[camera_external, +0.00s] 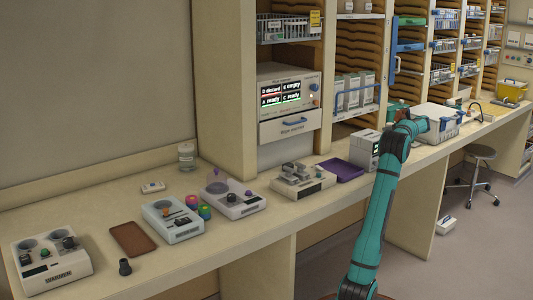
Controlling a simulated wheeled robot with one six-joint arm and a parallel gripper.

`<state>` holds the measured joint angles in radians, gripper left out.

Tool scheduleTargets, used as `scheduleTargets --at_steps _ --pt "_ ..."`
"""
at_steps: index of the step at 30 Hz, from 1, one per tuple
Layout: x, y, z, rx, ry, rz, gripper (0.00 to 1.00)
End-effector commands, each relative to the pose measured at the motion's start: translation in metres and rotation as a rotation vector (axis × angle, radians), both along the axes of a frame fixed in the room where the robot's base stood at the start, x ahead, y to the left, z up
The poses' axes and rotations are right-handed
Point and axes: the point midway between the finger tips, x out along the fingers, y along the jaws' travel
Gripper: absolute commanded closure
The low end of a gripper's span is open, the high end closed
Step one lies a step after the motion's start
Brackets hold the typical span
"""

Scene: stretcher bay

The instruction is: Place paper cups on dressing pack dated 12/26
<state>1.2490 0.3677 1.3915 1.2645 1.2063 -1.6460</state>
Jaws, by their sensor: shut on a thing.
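My teal arm rises from the lower right and reaches over the counter. Its far end is near the white case, and my gripper is hidden behind the arm's own links, so what it holds does not show. I cannot make out any paper cups. No dressing pack can be identified, and no date 12/26 is readable. Upright pale packs (348,92) stand on a shelf behind a blue rail, but their labels are too small to read.
The counter (240,232) holds several white devices, a brown tray (133,239), a purple tray (342,169), a clear jar (186,156) and a white case (436,123). Shelving rises behind. A stool (480,153) stands on the floor at right.

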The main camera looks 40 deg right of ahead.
Motion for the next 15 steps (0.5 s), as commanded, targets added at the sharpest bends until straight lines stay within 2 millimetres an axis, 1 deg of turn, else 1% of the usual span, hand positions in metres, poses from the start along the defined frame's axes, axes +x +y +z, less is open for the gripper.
scheduleTargets --at_steps 1,3,8,15 --pt "0.0 0.0 -0.007 0.002 0.0 -0.001 0.7" --pt "0.0 0.0 -0.012 0.002 0.0 -0.001 0.7" --pt "0.0 0.0 -0.021 0.001 0.0 -0.001 0.7" --pt "0.0 0.0 -0.05 0.002 0.0 -0.001 0.7"
